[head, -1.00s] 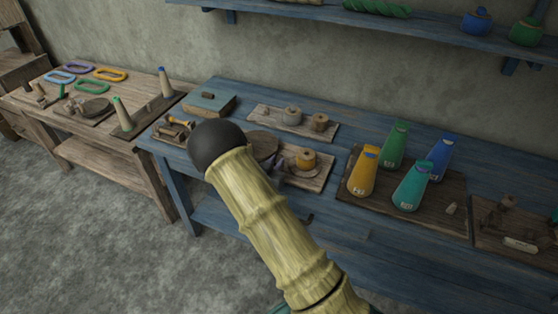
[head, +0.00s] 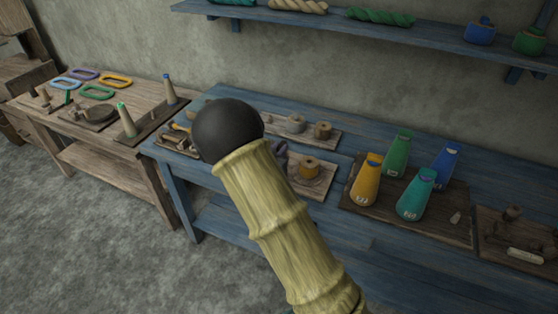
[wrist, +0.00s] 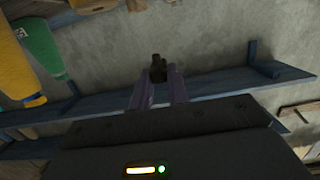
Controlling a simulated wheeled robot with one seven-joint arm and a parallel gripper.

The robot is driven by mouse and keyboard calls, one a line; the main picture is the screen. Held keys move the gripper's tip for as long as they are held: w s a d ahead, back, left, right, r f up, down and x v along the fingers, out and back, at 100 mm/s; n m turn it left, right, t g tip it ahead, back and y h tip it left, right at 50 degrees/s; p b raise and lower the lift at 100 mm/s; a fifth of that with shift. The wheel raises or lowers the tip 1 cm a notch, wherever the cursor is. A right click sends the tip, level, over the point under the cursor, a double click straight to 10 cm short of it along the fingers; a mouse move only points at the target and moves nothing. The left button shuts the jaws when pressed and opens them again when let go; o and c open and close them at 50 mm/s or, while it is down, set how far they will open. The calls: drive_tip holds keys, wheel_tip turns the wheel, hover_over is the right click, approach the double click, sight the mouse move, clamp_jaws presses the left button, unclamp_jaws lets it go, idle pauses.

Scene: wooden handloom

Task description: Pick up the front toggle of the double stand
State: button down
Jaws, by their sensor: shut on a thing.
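In the wrist view my gripper (wrist: 161,82) is shut on a small dark brown thing, the toggle (wrist: 158,66), which stands out past the fingertips. It is in shadow, so its fine shape is unclear. The toggle is clear of any surface in that view, with the grey wall and a blue shelf behind it. In the head view my own arm covers most of the gripper, and the toggle cannot be made out. I cannot tell for sure which of the boards on the blue table is the double stand.
The blue table (head: 385,262) bears a board with several coloured cones (head: 366,185), a spool board (head: 318,185) and a board of small wooden parts (head: 522,254). A wooden table (head: 62,132) stands left. A blue shelf (head: 330,17) runs along the wall above.

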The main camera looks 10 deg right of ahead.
drive_tip(key=shift+r, duration=0.4)
